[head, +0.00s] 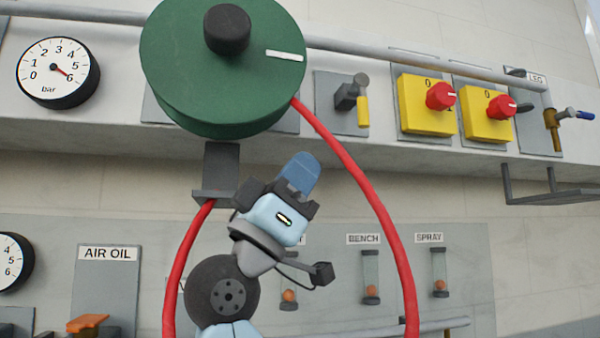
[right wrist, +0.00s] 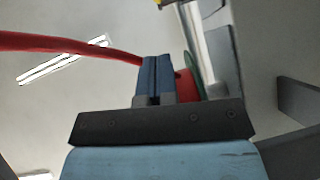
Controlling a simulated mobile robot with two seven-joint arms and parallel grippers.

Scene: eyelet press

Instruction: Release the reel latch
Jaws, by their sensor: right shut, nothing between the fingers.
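The green hose reel (head: 215,75) hangs on the wall ledge, with a black knob and a white mark on its face. A red hose (head: 365,185) runs down from it. A dark bracket (head: 220,170) sits just below the reel; I cannot tell which part is the latch. My right gripper (head: 301,172) is below and right of the reel, apart from it, with its blue fingers shut and empty. The shut fingers also show in the right wrist view (right wrist: 155,75), with the red hose (right wrist: 70,44) and the green reel edge (right wrist: 192,75) behind. My left gripper is not in view.
A round gauge (head: 57,72) is at left. A shelf bracket (head: 545,190) juts out at right. The hose loops around my right wrist's sides.

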